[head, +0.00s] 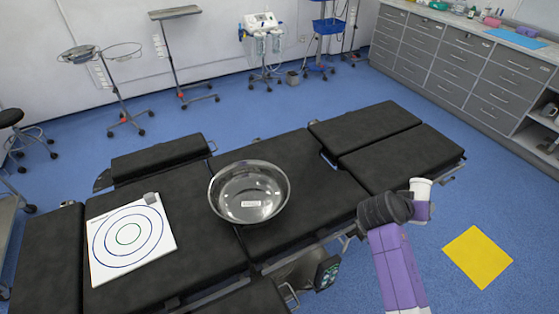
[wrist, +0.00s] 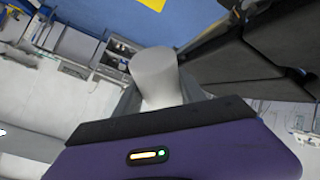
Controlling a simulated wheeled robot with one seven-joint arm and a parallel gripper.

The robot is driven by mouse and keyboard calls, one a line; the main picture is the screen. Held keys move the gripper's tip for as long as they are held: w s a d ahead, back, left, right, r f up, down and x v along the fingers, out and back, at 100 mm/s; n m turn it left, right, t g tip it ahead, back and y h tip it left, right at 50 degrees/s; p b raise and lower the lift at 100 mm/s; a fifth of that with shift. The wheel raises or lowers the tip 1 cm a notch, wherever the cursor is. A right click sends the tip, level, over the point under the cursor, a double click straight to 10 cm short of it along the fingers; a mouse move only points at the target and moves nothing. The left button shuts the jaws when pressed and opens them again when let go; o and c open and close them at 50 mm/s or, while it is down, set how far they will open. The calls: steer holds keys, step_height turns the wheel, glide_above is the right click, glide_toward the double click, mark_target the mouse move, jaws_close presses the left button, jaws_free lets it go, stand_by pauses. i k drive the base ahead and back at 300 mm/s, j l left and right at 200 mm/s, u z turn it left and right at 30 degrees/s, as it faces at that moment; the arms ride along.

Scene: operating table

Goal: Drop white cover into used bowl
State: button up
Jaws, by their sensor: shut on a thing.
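The white cover (wrist: 155,65) is a smooth, pale, tapered piece in the middle of the wrist view. My gripper (wrist: 158,92) is shut on it; its fingers are largely hidden at the cover's sides. In the head view, a short white piece (head: 422,186) shows at the end of my purple arm, right of the table; it looks like the cover at my gripper, whose fingers I cannot make out there. The used bowl (head: 226,199) is a wide, shiny metal bowl with a small white label inside. It stands on the black operating table, well left of my gripper.
The table's black pads (head: 305,185) are bare right of the bowl. A yellow square (head: 478,257) lies on the floor. Drawers (head: 470,60) line the back right.

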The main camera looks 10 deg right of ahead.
mark_target(253, 205)
steer(key=i+j, duration=0.1)
steer(key=j, duration=0.3)
steer(key=i+j, duration=0.15)
steer(key=j, duration=0.25)
steer(key=i+j, duration=0.1)
steer(key=j, duration=0.3)
steer(key=i+j, duration=0.1)
steer(key=j, duration=0.25)
steer(key=i+j, duration=0.15)
steer(key=j, duration=0.25)
steer(key=i+j, duration=0.1)
steer(key=j, duration=0.3)
